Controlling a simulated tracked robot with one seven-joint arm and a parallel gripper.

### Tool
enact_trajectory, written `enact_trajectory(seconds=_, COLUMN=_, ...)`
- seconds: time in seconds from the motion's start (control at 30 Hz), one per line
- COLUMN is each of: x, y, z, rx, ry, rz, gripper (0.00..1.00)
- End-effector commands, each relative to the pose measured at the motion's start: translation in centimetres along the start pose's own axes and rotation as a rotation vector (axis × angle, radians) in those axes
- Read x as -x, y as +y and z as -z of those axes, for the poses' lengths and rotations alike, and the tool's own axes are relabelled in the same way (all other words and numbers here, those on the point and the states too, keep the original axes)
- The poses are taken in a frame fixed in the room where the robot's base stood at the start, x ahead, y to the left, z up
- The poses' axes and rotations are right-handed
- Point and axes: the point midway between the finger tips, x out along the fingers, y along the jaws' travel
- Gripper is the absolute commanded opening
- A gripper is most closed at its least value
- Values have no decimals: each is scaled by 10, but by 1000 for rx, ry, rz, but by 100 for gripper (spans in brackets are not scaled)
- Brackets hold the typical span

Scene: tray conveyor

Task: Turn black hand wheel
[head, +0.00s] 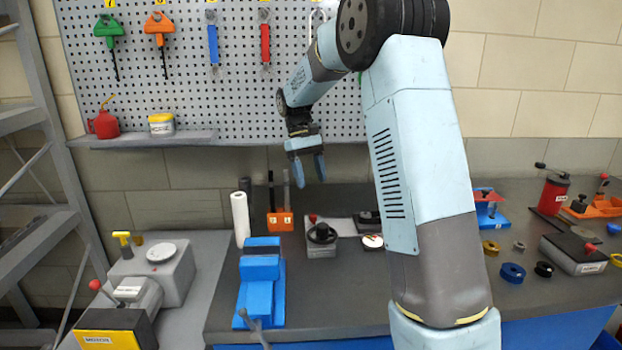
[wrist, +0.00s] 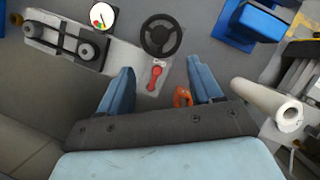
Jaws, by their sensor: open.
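The black hand wheel (wrist: 160,36) shows in the wrist view at upper middle, on a light grey base plate, with a red lever (wrist: 156,75) beside it. In the head view the hand wheel (head: 321,233) sits on a small grey block on the bench, left of my arm. My gripper (head: 309,180) hangs above and behind the wheel in the head view, fingers pointing down, open and empty. In the wrist view the open fingers of my gripper (wrist: 160,83) reach toward the wheel and lever, apart from both as far as I can tell.
A blue vise (head: 262,278) stands left of the wheel, with a white paper roll (head: 241,219) behind it. An orange holder (head: 280,220) stands near the wall. A belt-and-pulley unit (wrist: 66,38) and a round gauge (wrist: 103,16) lie beside the wheel. A pegboard (head: 230,90) rises behind.

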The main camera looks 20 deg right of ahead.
Motion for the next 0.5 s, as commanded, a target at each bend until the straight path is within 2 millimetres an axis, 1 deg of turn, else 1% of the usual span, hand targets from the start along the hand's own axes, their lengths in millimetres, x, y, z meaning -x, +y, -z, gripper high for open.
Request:
enact_trajectory(seconds=0.17, x=-1, y=1, z=-8, rx=8, ry=43, rz=5, gripper=65)
enact_trajectory(seconds=0.5, x=-7, y=1, z=-48, rx=51, ry=308, rz=1, gripper=65)
